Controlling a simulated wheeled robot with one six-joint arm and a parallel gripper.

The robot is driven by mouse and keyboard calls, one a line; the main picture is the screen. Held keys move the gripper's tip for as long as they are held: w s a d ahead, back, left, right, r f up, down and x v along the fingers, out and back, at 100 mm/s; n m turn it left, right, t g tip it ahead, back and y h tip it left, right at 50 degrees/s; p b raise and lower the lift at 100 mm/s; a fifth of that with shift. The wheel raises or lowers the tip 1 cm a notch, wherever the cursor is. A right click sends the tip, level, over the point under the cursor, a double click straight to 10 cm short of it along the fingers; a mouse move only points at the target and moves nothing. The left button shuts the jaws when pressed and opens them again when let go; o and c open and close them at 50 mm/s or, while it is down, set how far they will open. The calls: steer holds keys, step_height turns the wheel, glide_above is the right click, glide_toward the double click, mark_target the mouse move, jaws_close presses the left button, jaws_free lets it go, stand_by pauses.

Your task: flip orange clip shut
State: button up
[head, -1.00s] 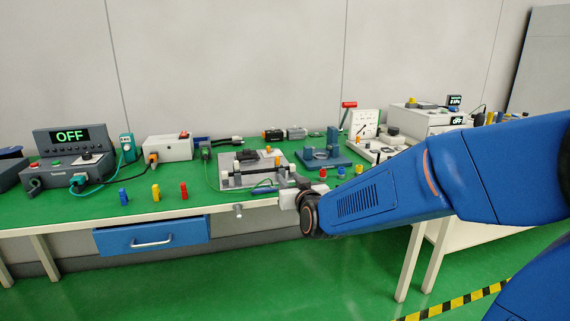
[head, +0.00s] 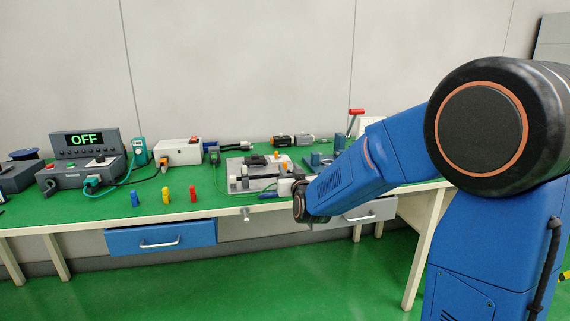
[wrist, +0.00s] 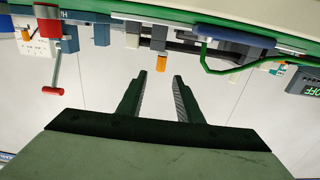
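A small orange piece, likely the clip, stands on the grey fixture (head: 236,186) on the green bench in the head view. In the wrist view, which is upside down, the orange piece (wrist: 160,63) shows just beyond my fingertips, near the gap between them. Whether it is up or shut is too small to tell. My gripper (wrist: 160,75) is open, with two dark fingers apart and nothing between them. In the head view my wrist is at the right front of the fixture, and my fingers are hard to make out there.
Blue, yellow and red pegs (head: 166,195) stand left of the fixture. A box with an OFF display (head: 84,140) is at the left. A red-handled lever (head: 355,111) stands behind my arm. A green cable (wrist: 207,60) runs close by. A blue drawer (head: 160,237) is below.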

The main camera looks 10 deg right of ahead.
mark_target(286, 163)
steer(key=w, duration=0.7)
jaws_close()
